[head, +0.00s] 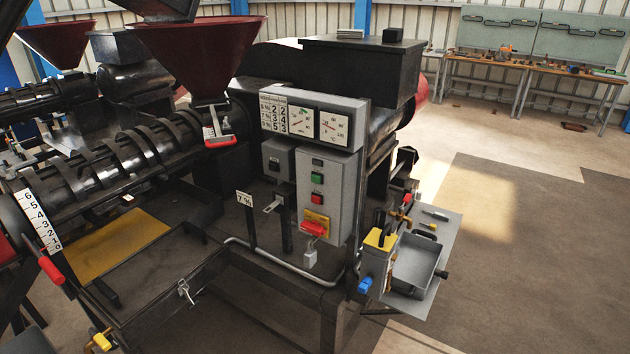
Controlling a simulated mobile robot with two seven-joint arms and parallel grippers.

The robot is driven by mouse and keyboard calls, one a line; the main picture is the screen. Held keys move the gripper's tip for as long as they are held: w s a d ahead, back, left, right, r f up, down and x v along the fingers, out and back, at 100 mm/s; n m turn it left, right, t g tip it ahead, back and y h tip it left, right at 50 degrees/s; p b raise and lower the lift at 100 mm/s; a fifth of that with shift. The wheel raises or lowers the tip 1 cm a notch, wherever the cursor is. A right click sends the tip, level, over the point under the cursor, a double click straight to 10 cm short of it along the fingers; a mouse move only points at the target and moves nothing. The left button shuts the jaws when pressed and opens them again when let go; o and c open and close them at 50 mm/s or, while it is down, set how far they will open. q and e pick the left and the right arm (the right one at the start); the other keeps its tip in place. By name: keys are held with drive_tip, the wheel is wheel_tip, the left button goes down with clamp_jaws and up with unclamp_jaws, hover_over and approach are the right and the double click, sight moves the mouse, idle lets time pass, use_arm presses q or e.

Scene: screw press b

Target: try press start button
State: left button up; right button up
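The grey control box (326,197) stands on the machine's front, near the middle of the head view. A green button (317,179) sits on its upper half, with a red button (316,197) just below it. No label on either button is legible. Lower on the box is a red rotary handle (313,229) on a yellow plate (317,219). Nothing covers the buttons. Neither of my grippers is in the head view.
A gauge panel (315,120) is above the box. A side shelf (437,232) with a grey tray (416,265) juts out at right. A dark-red hopper (200,50) and screw barrel (115,160) are at left. Open floor (520,250) lies to the right.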

use_arm(q)
clamp_jaws()
idle(1.6)
